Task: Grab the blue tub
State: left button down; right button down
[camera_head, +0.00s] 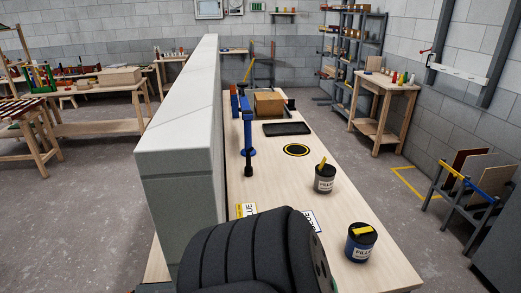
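A tub with a blue body and a "FILLER" label (358,252) stands upright near the front right of the wooden bench. Its top is dark, and a yellow piece lies across it. A second tub, dark grey with a similar label (323,186), stands farther back and to the left, also with a yellow piece on top. A dark ribbed part, which looks like my arm, fills the bottom centre, left of the blue tub. Neither of my grippers shows.
The wooden bench (350,205) also holds a yellow-and-black ring (296,150), a black tray (287,128), a cardboard box (269,104), a blue clamp (247,134) and printed cards (246,209). A tall grey wall block (178,130) stands along the bench's left side.

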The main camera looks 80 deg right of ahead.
aim_at(358, 249)
jog(key=z, duration=3.6)
